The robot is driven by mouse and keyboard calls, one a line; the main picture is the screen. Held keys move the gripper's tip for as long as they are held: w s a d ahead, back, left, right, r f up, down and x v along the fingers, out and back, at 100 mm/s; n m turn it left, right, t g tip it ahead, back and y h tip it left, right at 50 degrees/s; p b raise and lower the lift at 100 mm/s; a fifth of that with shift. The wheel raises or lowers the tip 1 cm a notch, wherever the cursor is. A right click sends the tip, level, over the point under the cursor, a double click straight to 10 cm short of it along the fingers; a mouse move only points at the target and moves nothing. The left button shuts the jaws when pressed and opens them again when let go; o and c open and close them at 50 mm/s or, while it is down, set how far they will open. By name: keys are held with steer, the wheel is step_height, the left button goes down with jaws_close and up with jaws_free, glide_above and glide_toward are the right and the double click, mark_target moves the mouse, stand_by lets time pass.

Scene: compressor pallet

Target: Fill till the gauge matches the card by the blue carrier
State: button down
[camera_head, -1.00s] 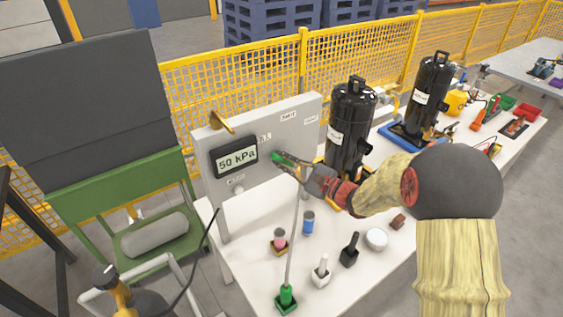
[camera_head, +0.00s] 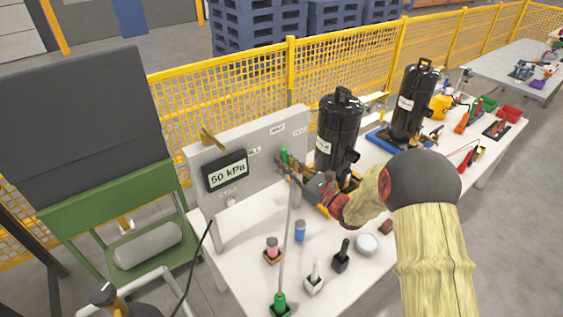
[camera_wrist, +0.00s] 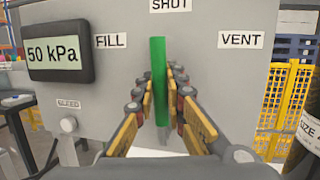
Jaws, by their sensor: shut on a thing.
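The gauge (camera_head: 227,171) on the grey panel reads 50 kPa, and it reads the same in the wrist view (camera_wrist: 55,51). My gripper (camera_head: 287,165) is shut on the green lever (camera_wrist: 159,80). The lever stands nearly upright below the SHUT label (camera_wrist: 171,4), between the FILL label (camera_wrist: 111,41) and the VENT label (camera_wrist: 240,40). The blue carrier (camera_head: 378,141) is under the farther black compressor (camera_head: 412,100). I cannot make out the card's reading in these views.
A nearer black compressor (camera_head: 338,130) stands right of the panel. Small pink, blue, white and black items stand on the white table (camera_head: 240,262) in front. A thin grey rod rises from a green base (camera_head: 280,305). A yellow mesh fence (camera_head: 230,90) runs behind.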

steer(key=shift+w+d+m, duration=0.15)
steer(key=shift+d+m, duration=0.05)
steer(key=shift+m, duration=0.1)
steer(key=c, duration=1.9)
jaws_free()
steer(key=shift+o, duration=0.4)
steer(key=v, duration=1.2)
steer(key=shift+f, duration=0.1)
